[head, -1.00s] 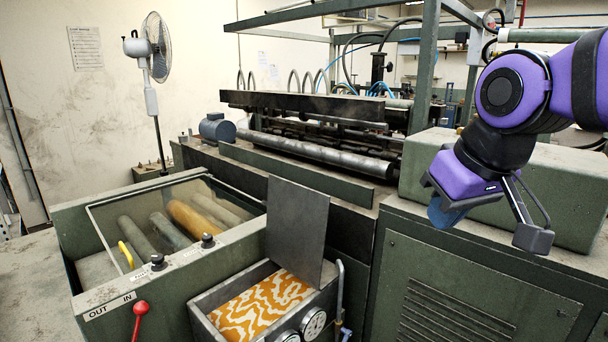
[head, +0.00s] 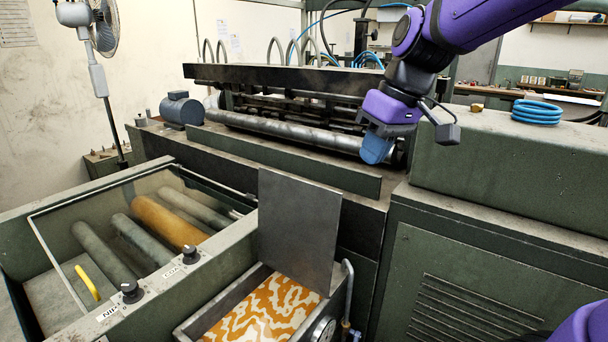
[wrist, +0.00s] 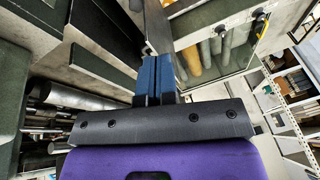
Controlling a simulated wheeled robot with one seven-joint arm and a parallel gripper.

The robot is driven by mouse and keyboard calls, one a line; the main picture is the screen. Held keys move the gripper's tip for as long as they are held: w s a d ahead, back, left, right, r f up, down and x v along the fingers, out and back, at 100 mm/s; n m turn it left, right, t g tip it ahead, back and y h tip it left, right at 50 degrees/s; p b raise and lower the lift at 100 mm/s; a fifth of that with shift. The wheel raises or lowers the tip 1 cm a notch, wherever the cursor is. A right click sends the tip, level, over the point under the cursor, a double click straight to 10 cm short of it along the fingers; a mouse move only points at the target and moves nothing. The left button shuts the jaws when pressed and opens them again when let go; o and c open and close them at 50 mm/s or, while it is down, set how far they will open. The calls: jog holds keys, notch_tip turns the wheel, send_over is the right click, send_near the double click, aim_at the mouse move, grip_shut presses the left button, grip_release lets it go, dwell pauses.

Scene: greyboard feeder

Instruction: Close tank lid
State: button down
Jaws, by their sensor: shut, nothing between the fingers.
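The tank (head: 195,322) is a grey metal box at the bottom middle of the head view, with an orange and white patterned surface inside. Its lid (head: 300,225), a flat dark grey plate, stands open and nearly upright at the tank's back edge. My gripper (head: 376,150) is to the right of the lid and higher, apart from it, in front of the roller's right end. Its blue fingers are together and empty; they also show in the wrist view (wrist: 155,68). In the wrist view a grey plate edge, perhaps the lid, lies just beyond the fingertips.
A glass-covered bin (head: 30,215) with several rolls stands left of the tank. A bent pipe (head: 347,290) rises at the tank's right side. A green cabinet (head: 470,270) stands to the right. A long steel roller (head: 285,132) runs behind the lid.

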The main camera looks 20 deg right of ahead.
jog(key=w+f+n+g+y, duration=0.1)
jog(key=w+f+n+y, duration=0.1)
jog(key=w, duration=0.6)
jog(key=w+f+n+g+y, duration=0.1)
jog(key=w+f+n+y, duration=0.15)
jog(key=w, duration=0.65)
send_near(293, 195)
jog(key=x, duration=0.5)
jog(key=shift+w+d+f, duration=0.3)
jog(key=shift+w, duration=0.05)
jog(key=shift+a, duration=0.1)
